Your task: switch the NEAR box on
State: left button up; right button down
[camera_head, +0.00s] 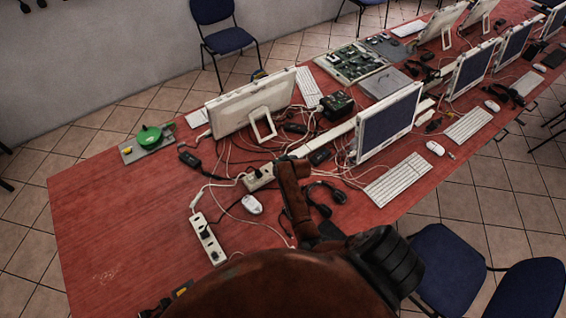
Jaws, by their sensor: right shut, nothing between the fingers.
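A white power strip (207,239) lies on the red table (120,225) near its front edge, with a dark plug in it. A second white socket box (258,178) lies farther back with dark plugs in it. Which of these is the near box is not marked, and no switch state can be read. My right gripper (291,164) is shut and empty. In the picture its tip is just right of the second socket box; I cannot tell whether they touch. My right arm hides part of the table. My left gripper is not in view.
A white mouse (252,204) and loose cables lie close to the strips. A white monitor (252,104) stands behind, another (388,124) to the right, with a keyboard (398,180). A green round object (149,137) sits far left. The table's left part is clear.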

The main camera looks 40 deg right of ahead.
jog(key=v, duration=0.9)
jog(key=shift+a+f, duration=0.2)
jog(key=shift+a, duration=0.1)
jog(key=w+r+t+b, duration=0.1)
jog(key=w+r+b, duration=0.1)
jog(key=w+r, duration=0.35)
jog(key=s+d+f+g+h+b, duration=0.1)
jog(key=s+f, duration=0.4)
jog(key=s, duration=0.1)
jog(key=shift+d, duration=0.2)
jog(key=shift+w, duration=0.1)
